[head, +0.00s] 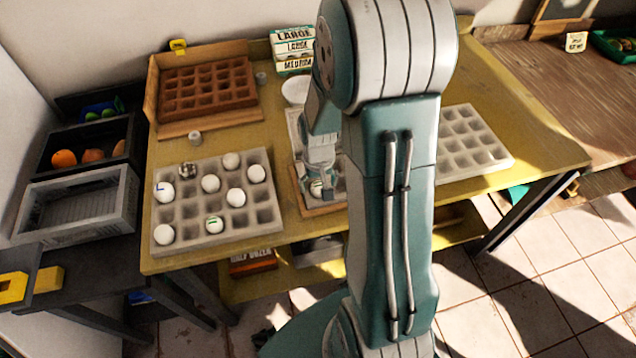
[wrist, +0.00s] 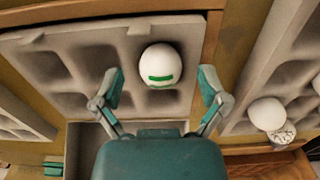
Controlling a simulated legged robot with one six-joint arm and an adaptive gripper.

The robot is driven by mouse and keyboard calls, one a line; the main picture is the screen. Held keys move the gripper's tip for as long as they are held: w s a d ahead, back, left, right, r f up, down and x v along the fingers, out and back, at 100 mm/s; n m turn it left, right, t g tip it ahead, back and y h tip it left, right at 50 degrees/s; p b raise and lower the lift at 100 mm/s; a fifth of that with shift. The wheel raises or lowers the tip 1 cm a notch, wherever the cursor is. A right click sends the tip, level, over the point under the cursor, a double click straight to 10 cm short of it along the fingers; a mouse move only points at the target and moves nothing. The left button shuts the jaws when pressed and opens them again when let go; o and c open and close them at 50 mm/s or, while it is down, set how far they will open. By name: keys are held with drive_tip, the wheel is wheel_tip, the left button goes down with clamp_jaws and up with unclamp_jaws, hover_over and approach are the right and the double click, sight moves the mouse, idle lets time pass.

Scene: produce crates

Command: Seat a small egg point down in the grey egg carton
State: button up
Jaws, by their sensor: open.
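The grey egg carton (wrist: 78,40) sits in a wooden tray in the middle of the table, partly hidden by my arm in the head view. A white egg (wrist: 160,66) with a green band mark rests in one of its cups near a corner. It also shows small in the head view (head: 316,188). I cannot tell which end of it points down. My gripper (wrist: 162,88) is open, with one finger on each side of the egg and apart from it.
A grey tray (head: 262,215) with several white eggs and one speckled egg stands at left. Another grey tray (head: 497,165), apparently empty, is at right. A brown tray (head: 200,100) and a white bowl (head: 295,91) stand behind. Crates (head: 75,215) stand left of the table.

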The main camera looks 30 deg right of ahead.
wheel_tip(320, 180, up, 12)
idle(0.6)
idle(0.4)
drive_tip(key=s+a+r+n+t, duration=0.3)
drive_tip(key=s+a+r+t, duration=0.2)
drive_tip(key=s+a+r, duration=0.6)
wheel_tip(320, 180, up, 2)
drive_tip(key=shift+s+r+t, duration=0.2)
drive_tip(key=shift+s+t, duration=0.1)
drive_tip(key=shift+s, duration=0.55)
drive_tip(key=shift+d, duration=0.15)
